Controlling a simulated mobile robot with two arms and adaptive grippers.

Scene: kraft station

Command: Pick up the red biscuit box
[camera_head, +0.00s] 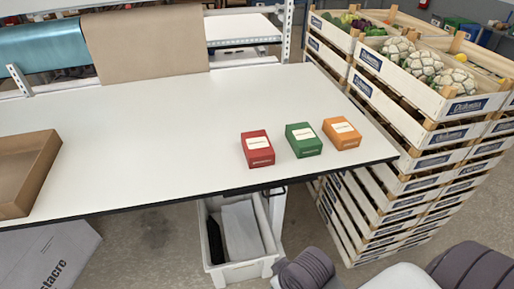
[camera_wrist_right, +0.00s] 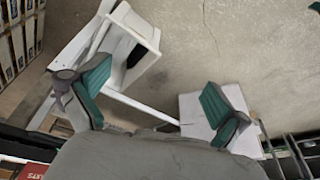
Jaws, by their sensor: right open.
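The red biscuit box (camera_head: 257,149) stands on the white table (camera_head: 150,130) near its front edge, with a white label on top. A green box (camera_head: 303,140) and an orange box (camera_head: 341,133) stand to its right in a row. My right gripper (camera_wrist_right: 150,95) shows in the right wrist view with its two green-padded fingers wide apart and nothing between them. Floor, a white bin and a flat white sheet lie beyond the fingers. The gripper is outside the head view, where only part of my arm shows at the bottom right. My left gripper is in neither view.
An open cardboard box (camera_head: 28,172) sits at the table's left. Stacked wooden crates (camera_head: 425,105) with vegetables stand close to the table's right edge. A white bin (camera_head: 238,240) is under the front edge. The table's middle is clear.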

